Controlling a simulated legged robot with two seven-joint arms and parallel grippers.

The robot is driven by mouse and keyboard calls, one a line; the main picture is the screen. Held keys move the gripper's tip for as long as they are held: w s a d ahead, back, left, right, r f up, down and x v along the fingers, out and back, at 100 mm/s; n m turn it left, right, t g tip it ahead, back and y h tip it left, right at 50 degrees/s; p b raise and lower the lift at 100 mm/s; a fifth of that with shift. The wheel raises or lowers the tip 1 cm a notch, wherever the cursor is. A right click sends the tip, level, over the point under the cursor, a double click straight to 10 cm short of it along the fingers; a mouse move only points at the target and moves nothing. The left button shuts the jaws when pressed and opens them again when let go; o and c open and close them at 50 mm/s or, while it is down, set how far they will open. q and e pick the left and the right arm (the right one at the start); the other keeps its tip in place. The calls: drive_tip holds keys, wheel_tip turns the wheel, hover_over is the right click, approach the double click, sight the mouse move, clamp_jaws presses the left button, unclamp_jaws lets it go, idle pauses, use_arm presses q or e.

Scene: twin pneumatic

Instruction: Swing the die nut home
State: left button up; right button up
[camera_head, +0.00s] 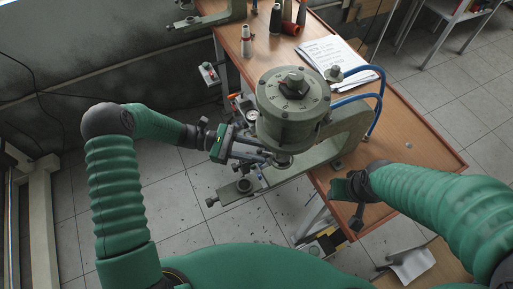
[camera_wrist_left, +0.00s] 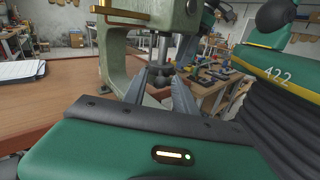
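The grey-green pneumatic press stands at the table edge in the head view, with its round cylinder head (camera_head: 290,108) on top. Under the head is a small metal spindle end (camera_head: 282,160), where the die nut seems to be; the nut is too small to make out surely. The spindle also shows in the left wrist view (camera_wrist_left: 160,74). My left gripper (camera_head: 264,157) reaches under the head from the left. Its fingers (camera_wrist_left: 160,88) stand apart on both sides of the spindle; I cannot tell whether they touch it. My right gripper (camera_head: 345,203) is above the table's front edge, apart from the press, seemingly empty.
The brown table (camera_head: 414,150) is bare to the right of the press. Blue air hoses (camera_head: 380,105) loop behind it. The press's base arm (camera_head: 238,189) juts out below my left gripper.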

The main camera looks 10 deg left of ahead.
use_arm(q)
clamp_jaws()
drive_tip(key=shift+r, duration=0.1)
idle(1.2)
